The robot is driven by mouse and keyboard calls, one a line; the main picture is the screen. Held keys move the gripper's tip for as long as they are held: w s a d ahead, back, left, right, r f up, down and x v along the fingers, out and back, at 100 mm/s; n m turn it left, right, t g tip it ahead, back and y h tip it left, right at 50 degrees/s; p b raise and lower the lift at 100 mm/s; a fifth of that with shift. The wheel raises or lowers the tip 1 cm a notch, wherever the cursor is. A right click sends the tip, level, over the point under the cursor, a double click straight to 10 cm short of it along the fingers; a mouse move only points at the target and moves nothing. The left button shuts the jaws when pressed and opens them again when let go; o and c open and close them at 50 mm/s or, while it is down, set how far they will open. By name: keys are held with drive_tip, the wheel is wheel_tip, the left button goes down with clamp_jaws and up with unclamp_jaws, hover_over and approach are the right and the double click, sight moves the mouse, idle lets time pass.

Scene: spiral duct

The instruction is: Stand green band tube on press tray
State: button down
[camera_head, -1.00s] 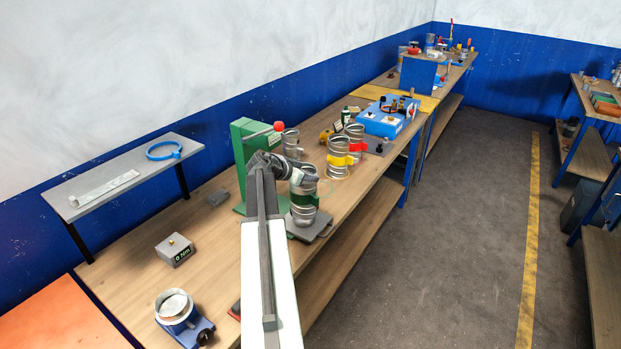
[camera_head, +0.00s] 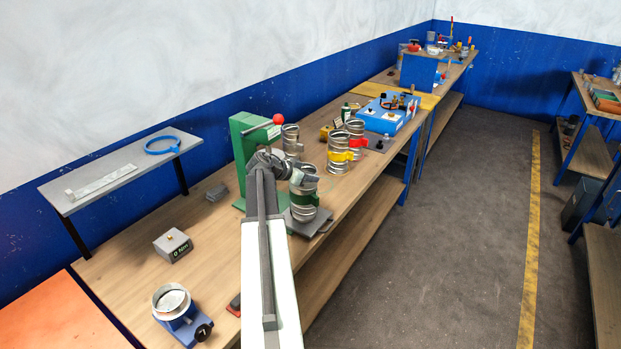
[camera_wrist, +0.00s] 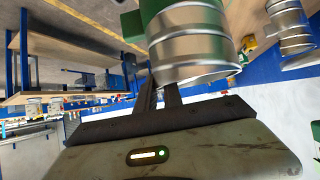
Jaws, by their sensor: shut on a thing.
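The green band tube (camera_head: 303,200), a ribbed metal cylinder with a green clamp band, is upright at the grey press tray (camera_head: 323,226) in front of the green press (camera_head: 243,150). Whether its base touches the tray is hard to tell. My gripper (camera_head: 293,172) is shut on the tube's upper part from the left. In the wrist view the tube (camera_wrist: 190,45) fills the top middle, with its green band at the upper edge and my fingers (camera_wrist: 160,95) against its metal wall.
A yellow band tube (camera_head: 338,158) and a red band tube (camera_head: 356,135) stand to the right on the bench. Another tube (camera_head: 291,140) stands behind by the press. A blue unit (camera_head: 388,118) is farther back. The bench's left part around the grey meter box (camera_head: 173,245) has free room.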

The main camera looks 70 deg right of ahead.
drive_tip(key=shift+f+b, duration=1.05)
drive_tip(key=shift+f, duration=0.05)
drive_tip(key=c, duration=1.4)
unclamp_jaws()
drive_tip(key=p+v, duration=0.4)
drive_tip(key=v, duration=0.3)
drive_tip(key=shift+w+a+r, duration=0.15)
drive_tip(key=shift+w+a, duration=0.05)
drive_tip(key=shift+a, duration=0.1)
